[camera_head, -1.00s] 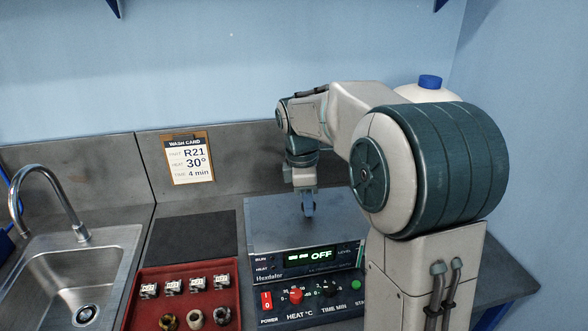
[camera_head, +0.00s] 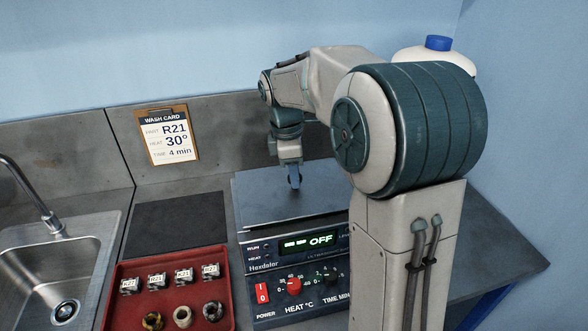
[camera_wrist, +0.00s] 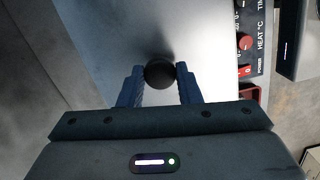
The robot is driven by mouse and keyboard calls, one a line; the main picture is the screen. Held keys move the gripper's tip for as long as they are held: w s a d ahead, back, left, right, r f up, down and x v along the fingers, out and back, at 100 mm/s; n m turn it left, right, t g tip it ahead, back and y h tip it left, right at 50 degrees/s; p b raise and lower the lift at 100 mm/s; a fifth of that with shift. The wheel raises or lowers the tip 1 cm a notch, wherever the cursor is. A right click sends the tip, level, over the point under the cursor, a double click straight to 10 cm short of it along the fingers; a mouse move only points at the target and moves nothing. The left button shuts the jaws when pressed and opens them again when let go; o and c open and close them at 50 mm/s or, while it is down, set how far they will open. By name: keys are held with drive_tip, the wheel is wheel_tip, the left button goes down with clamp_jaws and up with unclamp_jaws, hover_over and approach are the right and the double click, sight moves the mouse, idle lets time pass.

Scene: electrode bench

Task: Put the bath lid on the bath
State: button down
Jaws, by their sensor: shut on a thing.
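My gripper (camera_head: 294,178) is over the top of the ultrasonic bath in the head view. In the wrist view, my gripper (camera_wrist: 160,76) is shut on the round black knob (camera_wrist: 160,73) of the bath lid. The lid (camera_wrist: 108,48) is a flat grey metal plate. In the head view, the lid (camera_head: 255,198) lies over the top of the bath (camera_head: 258,248). Whether it is fully seated or slightly raised cannot be told. The bath's front panel shows "OFF". My arm hides the right part of the bath and lid.
A red tray (camera_head: 125,318) with several labelled metal parts and 3 rings sits left of the bath. A dark mat (camera_head: 178,228) lies behind it. A sink (camera_head: 45,262) is at far left. A wash card (camera_head: 168,138) leans at the back. A white jug (camera_head: 437,58) stands behind my arm.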

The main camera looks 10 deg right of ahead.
drive_tip(key=shift+f, duration=0.6)
drive_tip(key=shift+f+b, duration=0.4)
drive_tip(key=shift+f, duration=0.25)
idle(1.2)
drive_tip(key=shift+c, duration=2.4)
unclamp_jaws()
drive_tip(key=shift+r+p, duration=3.05)
drive_tip(key=shift+r, duration=0.55)
